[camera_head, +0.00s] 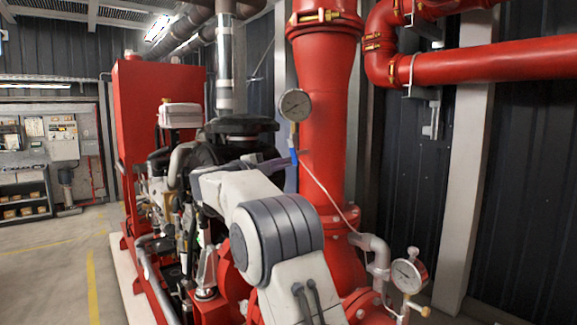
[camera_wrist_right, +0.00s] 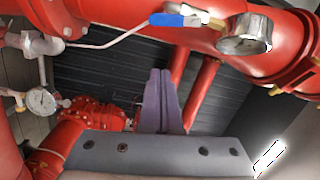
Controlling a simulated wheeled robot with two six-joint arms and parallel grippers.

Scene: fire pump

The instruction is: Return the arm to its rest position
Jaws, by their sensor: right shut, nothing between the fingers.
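My right arm, white with a grey banded joint, rises from the bottom of the head view. My right gripper (camera_head: 290,160) points to the right, close to the thick red vertical pipe (camera_head: 328,120). In the wrist view the two purple-grey fingers of my right gripper (camera_wrist_right: 160,74) lie together, shut and empty. A blue valve handle (camera_head: 294,157) shows beside the fingertips in the head view. In the wrist view the blue handle (camera_wrist_right: 178,20) is above the fingertips, with a visible gap between them. My left gripper is not in view.
A round gauge (camera_head: 295,105) is on the red pipe just above my gripper. A second gauge (camera_head: 408,275) stands at lower right. A thin pale tube (camera_head: 328,195) runs down from the valve. The engine (camera_head: 190,170) is behind my arm. Open floor (camera_head: 60,255) lies at left.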

